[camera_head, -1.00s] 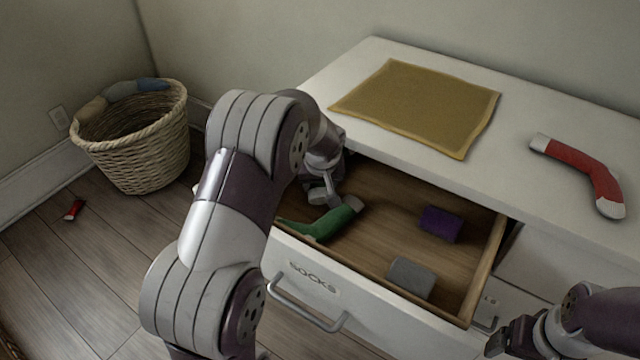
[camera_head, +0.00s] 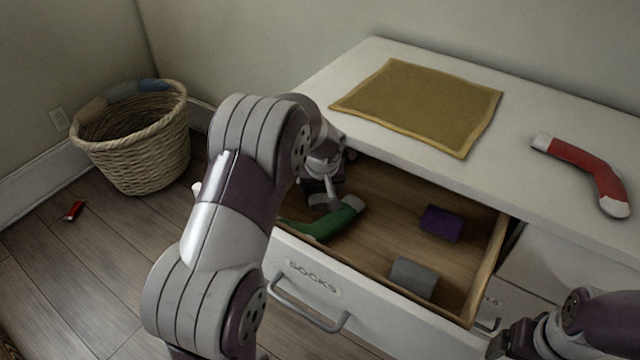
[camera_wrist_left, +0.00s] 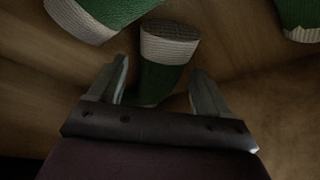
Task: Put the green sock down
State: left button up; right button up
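A green sock (camera_head: 335,222) with a pale end lies in the open drawer (camera_head: 390,195), near its left end and front wall. My left gripper (camera_head: 325,200) is down inside the drawer, right over the sock; my arm hides part of this area. In the left wrist view the gripper (camera_wrist_left: 160,88) is open. A green sock part with a white cuff (camera_wrist_left: 170,42) lies between and beyond its fingers, with a gap beside the left finger. More green and white sock parts show at the top left (camera_wrist_left: 110,12) and top right (camera_wrist_left: 300,14). My right gripper (camera_head: 505,342) is at the bottom right, outside the drawer.
A purple folded sock (camera_head: 441,223) and a grey one (camera_head: 413,277) lie in the drawer. A mustard cloth (camera_head: 418,105) and a red sock (camera_head: 585,172) lie on the dresser top. A wicker basket (camera_head: 140,150) and a small red item (camera_head: 74,211) are on the floor.

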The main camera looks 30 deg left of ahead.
pick_arm(q)
jog(key=shift+r, duration=0.35)
jog(key=p+v, duration=0.4)
jog(key=v, duration=0.8)
jog(key=shift+r, duration=0.3)
jog(key=shift+w, duration=0.1)
